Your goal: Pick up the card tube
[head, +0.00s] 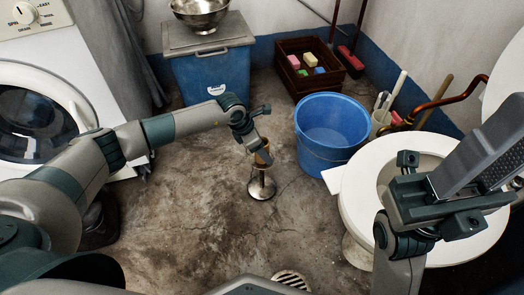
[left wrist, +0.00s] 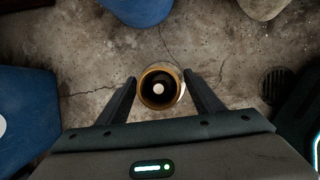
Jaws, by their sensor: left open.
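The card tube (head: 262,157) is a short brown tube set upright on the post of a small stand with a round metal base (head: 262,190) on the floor. In the left wrist view I look down into the tube (left wrist: 160,88), and a pale round tip shows inside it. My left gripper (left wrist: 160,94) is open, with one finger on each side of the tube; contact is not visible. In the head view my left gripper (head: 260,148) is over the tube's top and hides part of it. My right gripper (head: 487,160) is at the right edge, its fingers unclear.
A blue bucket (head: 329,122) stands right of the stand, and a white round basin (head: 362,190) is further right. A blue bin (head: 212,77) and a wooden crate (head: 288,68) are at the back. A washing machine (head: 40,80) is left. Floor in front is clear around a drain (head: 291,279).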

